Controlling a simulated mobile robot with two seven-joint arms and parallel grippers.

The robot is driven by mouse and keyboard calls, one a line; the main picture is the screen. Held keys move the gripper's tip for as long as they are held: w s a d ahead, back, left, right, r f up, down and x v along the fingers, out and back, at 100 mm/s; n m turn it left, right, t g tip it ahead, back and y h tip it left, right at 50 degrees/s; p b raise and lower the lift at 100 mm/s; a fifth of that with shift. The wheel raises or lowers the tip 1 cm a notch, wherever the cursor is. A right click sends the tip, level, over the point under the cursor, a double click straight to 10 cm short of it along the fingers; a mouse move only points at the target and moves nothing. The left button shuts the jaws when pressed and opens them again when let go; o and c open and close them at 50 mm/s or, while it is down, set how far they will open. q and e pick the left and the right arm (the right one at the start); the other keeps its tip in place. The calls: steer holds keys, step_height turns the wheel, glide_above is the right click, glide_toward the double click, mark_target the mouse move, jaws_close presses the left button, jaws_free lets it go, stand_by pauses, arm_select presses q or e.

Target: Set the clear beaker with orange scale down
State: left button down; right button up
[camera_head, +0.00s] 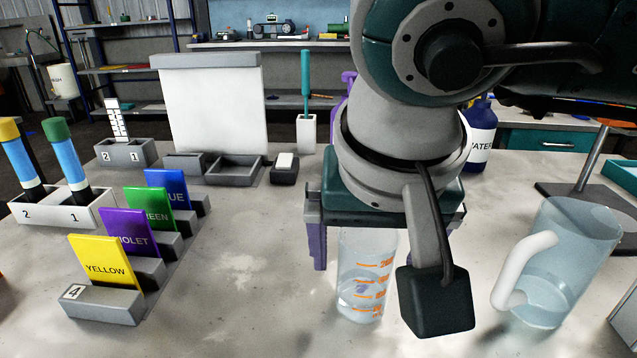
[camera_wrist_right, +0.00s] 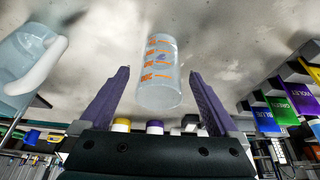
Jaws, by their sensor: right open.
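The clear beaker with orange scale (camera_head: 362,285) appears to stand upright on the grey bench, below my right gripper (camera_head: 385,225); the gripper hides its top. It also shows in the right wrist view (camera_wrist_right: 157,65). There the right gripper (camera_wrist_right: 159,78) has its purple fingers spread on either side of the beaker, with a gap visible on both sides. My left gripper is in neither view.
A large clear pitcher with a white handle (camera_head: 565,265) stands close on the right. Yellow (camera_head: 100,262), violet, green and blue cards stand in grey holders on the left. A blue water bottle (camera_head: 481,135) is behind my arm. Bare bench lies between cards and beaker.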

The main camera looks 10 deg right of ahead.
steer(key=v, duration=0.7)
